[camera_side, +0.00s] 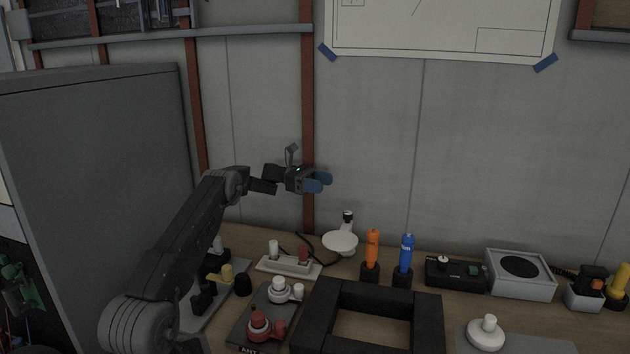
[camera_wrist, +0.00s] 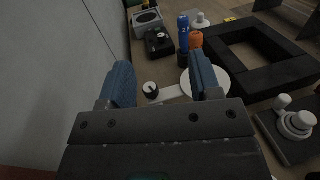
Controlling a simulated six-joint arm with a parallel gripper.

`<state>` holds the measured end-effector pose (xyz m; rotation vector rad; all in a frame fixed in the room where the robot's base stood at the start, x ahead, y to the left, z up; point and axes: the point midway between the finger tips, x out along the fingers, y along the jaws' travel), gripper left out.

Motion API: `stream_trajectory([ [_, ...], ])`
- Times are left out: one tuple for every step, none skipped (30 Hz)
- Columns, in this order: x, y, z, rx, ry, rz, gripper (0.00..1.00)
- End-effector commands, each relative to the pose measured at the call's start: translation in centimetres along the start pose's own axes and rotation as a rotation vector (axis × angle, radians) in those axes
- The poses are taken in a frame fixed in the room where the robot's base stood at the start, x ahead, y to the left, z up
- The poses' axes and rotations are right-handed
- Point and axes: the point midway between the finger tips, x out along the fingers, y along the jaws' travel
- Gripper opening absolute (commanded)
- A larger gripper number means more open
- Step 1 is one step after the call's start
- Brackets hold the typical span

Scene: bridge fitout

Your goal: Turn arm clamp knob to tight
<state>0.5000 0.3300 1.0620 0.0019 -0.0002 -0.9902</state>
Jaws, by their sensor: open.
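A white arm with a round white disc (camera_side: 340,241) stands at the back of the bench. A dark knob (camera_side: 348,216) sits at its end, and I take it as the arm clamp knob. In the wrist view the knob (camera_wrist: 150,88) is black with a pale mark, and the disc (camera_wrist: 226,82) is partly hidden behind a finger. My gripper (camera_side: 320,181) is open and empty, above and a little left of the knob, touching nothing. In the wrist view the knob shows between my blue fingers (camera_wrist: 163,80). How tight it is, I cannot tell.
An orange bottle (camera_side: 372,250) and a blue bottle (camera_side: 406,254) stand right of the disc. A thick black frame (camera_side: 425,318) lies in front. A red valve-like fitting (camera_side: 262,325) and a white one (camera_side: 280,288) are front left. The wall (camera_wrist: 45,75) is close behind.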

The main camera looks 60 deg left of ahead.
Motion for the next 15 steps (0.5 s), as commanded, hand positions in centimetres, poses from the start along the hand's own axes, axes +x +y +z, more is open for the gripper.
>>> stream_trajectory([
  [-0.6, -0.2, 0.4, 0.000, 0.000, 0.001, 0.58],
  [-0.8, -0.3, 0.5, 0.000, 0.000, 0.001, 0.58],
  [-1.1, -0.4, 0.7, 0.000, 0.000, 0.001, 0.58],
  [-1.2, -0.5, 0.8, 0.000, 0.000, 0.001, 0.58],
  [-1.4, -0.6, 0.9, 0.000, 0.000, 0.001, 0.58],
  [-1.5, -0.6, 0.9, 0.000, 0.000, 0.001, 0.58],
  [-1.5, -0.6, 1.0, 0.000, 0.000, 0.000, 0.58],
  [-1.6, -0.7, 1.0, 0.000, 0.000, 0.000, 0.58],
  [-1.6, -0.7, 1.0, 0.000, 0.000, 0.000, 0.58],
  [-1.6, -0.7, 1.1, 0.000, 0.000, 0.000, 0.58],
  [-1.6, -0.7, 1.1, 0.000, 0.000, -0.001, 0.58],
  [-1.6, -0.7, 1.0, 0.000, 0.000, -0.001, 0.58],
  [-1.6, -0.7, 1.0, 0.000, 0.000, -0.001, 0.58],
  [-1.6, -0.7, 1.0, 0.000, 0.000, 0.000, 0.58],
  [-1.6, -0.7, 1.0, 0.000, 0.000, 0.000, 0.58],
])
